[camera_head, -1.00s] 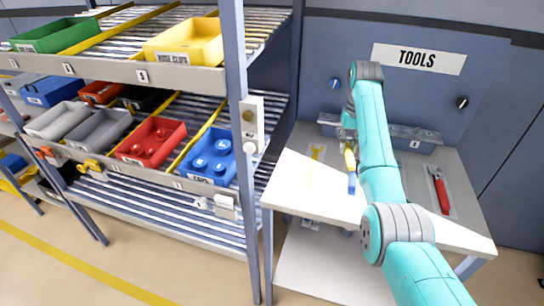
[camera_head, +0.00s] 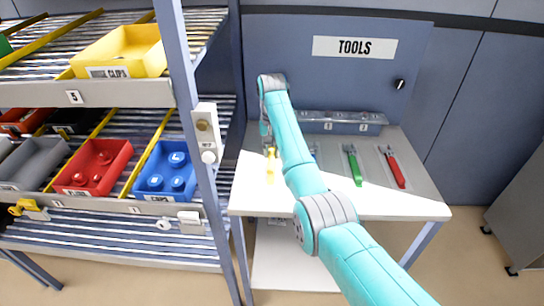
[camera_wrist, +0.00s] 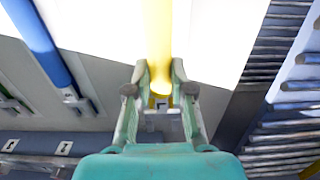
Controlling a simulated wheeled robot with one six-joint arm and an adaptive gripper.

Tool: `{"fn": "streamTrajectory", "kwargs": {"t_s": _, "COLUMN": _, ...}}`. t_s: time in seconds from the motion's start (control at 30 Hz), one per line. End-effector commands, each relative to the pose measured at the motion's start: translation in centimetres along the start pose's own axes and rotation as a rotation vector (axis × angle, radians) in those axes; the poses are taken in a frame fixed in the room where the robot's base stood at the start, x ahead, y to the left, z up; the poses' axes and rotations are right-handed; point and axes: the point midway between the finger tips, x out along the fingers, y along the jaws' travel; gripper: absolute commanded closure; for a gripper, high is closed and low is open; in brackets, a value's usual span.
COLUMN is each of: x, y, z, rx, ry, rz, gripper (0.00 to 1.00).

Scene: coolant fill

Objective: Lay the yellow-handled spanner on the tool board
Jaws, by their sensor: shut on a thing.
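The yellow-handled spanner shows in the wrist view, its yellow handle (camera_wrist: 158,40) running up from between the fingers of my gripper (camera_wrist: 160,88). The gripper is shut on it. In the head view the yellow handle (camera_head: 270,168) is over the left part of the tool board (camera_head: 330,170), just below my gripper (camera_head: 267,142). I cannot tell whether the spanner touches the board. Its metal head is mostly hidden by the fingers.
A blue-handled spanner (camera_wrist: 38,38), a green one (camera_head: 353,166) and a red one (camera_head: 393,168) lie on the board. A numbered rail (camera_head: 340,123) stands behind, under the TOOLS sign (camera_head: 354,47). A shelf post (camera_head: 196,130) and bin rack stand left.

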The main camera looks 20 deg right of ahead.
Motion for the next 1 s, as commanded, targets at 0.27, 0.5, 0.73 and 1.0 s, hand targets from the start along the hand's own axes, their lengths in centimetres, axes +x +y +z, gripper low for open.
{"fn": "streamTrajectory", "kwargs": {"t_s": 0.27, "x": 2.6, "y": -0.2, "z": 0.3, "rx": 0.000, "ry": 0.001, "rz": 0.000, "gripper": 1.00}}
{"fn": "streamTrajectory", "kwargs": {"t_s": 0.5, "x": 2.7, "y": -0.2, "z": 0.3, "rx": 0.000, "ry": 0.000, "rz": 0.000, "gripper": 1.00}}
{"fn": "streamTrajectory", "kwargs": {"t_s": 0.73, "x": 2.8, "y": -0.2, "z": 0.3, "rx": 0.000, "ry": 0.000, "rz": 0.000, "gripper": 0.53}}
{"fn": "streamTrajectory", "kwargs": {"t_s": 1.0, "x": 2.5, "y": -0.2, "z": 0.3, "rx": 0.000, "ry": 0.000, "rz": 0.000, "gripper": 0.53}}
